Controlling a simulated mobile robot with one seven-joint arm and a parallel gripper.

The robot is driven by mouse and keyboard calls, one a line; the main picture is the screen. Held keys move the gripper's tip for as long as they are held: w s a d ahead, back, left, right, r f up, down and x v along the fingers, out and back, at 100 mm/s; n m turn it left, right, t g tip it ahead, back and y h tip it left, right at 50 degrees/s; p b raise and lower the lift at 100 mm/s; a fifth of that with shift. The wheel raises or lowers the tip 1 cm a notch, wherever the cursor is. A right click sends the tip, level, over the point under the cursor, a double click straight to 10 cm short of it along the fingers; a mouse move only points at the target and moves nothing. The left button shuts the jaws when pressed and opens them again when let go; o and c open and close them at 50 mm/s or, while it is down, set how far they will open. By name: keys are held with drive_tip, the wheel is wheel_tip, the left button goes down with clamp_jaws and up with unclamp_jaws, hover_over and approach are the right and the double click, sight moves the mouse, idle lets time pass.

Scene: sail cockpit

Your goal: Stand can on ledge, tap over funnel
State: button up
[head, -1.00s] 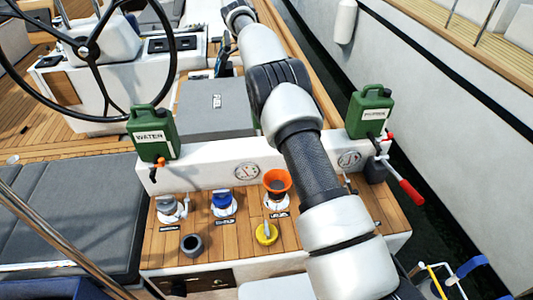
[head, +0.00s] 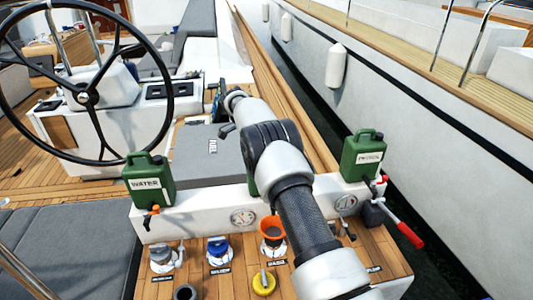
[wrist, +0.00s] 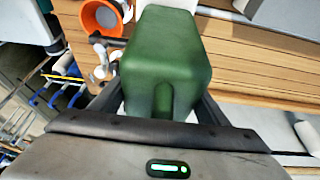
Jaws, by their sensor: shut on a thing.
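My gripper (wrist: 160,92) is shut on a green can (wrist: 165,45) in the wrist view, with a finger on each side of it. The orange funnel (wrist: 102,17) lies beyond the can, at upper left. In the head view the funnel (head: 272,229) stands on the wooden deck in front of the white ledge (head: 200,211). Two other green cans stand on the ledge: the WATER can (head: 148,181) at left and one (head: 362,158) at right.
A blue-topped filler (head: 219,250), a white filler (head: 163,257) and a yellow cap (head: 263,283) sit on the wooden deck. A red-handled lever (head: 408,234) sticks out at the ledge's right end. The steering wheel (head: 88,95) stands behind at left.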

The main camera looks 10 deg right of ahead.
drive_tip(key=shift+f, duration=0.1)
idle(0.3)
drive_tip(key=o, duration=2.1)
drive_tip(key=shift+f, duration=0.1)
drive_tip(key=shift+c, duration=0.2)
